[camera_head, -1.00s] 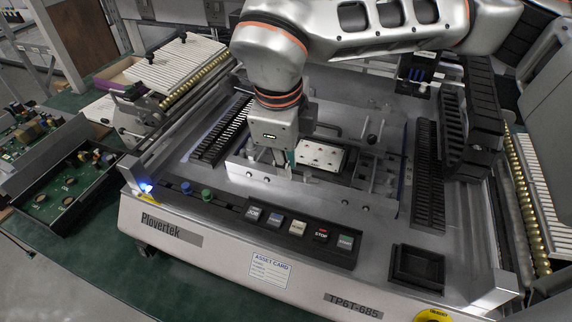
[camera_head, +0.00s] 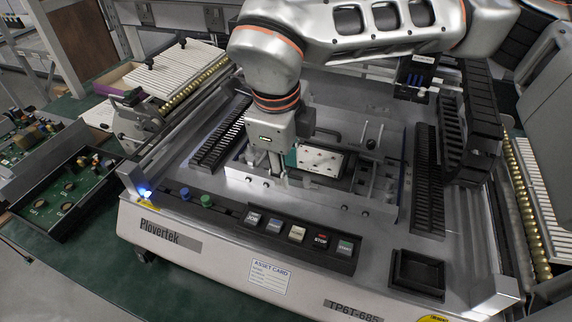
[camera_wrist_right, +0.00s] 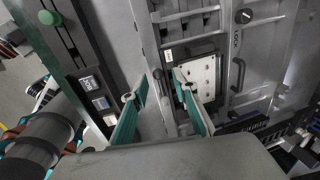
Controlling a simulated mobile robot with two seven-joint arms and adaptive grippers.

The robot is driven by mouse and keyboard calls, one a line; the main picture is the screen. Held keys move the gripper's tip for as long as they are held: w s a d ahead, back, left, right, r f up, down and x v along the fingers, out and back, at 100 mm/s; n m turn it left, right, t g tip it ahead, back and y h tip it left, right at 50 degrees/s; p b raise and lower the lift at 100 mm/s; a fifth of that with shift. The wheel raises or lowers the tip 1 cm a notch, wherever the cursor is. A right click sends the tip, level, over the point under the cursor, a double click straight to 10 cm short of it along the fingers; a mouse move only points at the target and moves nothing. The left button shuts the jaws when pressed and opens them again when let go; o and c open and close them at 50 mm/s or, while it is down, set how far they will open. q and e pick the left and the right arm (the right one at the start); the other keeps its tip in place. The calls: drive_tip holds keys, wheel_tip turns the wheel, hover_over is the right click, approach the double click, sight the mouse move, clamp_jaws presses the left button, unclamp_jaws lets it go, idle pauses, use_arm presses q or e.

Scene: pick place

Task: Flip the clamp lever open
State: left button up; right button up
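My right gripper (camera_head: 277,177) is over the front left of the machine's central fixture, beside a white perforated plate (camera_head: 322,160). In the right wrist view its two teal-padded fingers (camera_wrist_right: 158,82) are apart with no object held. A small dark-tipped part (camera_wrist_right: 157,74) shows between the fingertips; it may be the clamp lever, but I cannot tell for sure. I cannot tell whether the fingers touch it. The white plate (camera_wrist_right: 199,78) is right of the fingers. My left gripper is not in view.
A button panel (camera_head: 298,235) is on the machine's front edge, with a green knob (camera_head: 206,200) to its left. Dark slotted racks (camera_head: 428,178) flank the fixture. An empty black tray (camera_head: 418,270) is at the front right. A circuit board bin (camera_head: 70,190) stands left.

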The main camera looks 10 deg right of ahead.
wheel_tip(320, 180, up, 12)
drive_tip(key=s+a, duration=0.1)
drive_tip(key=s, duration=0.1)
drive_tip(key=shift+a, duration=0.15)
drive_tip(key=shift+f, duration=0.15)
idle(0.3)
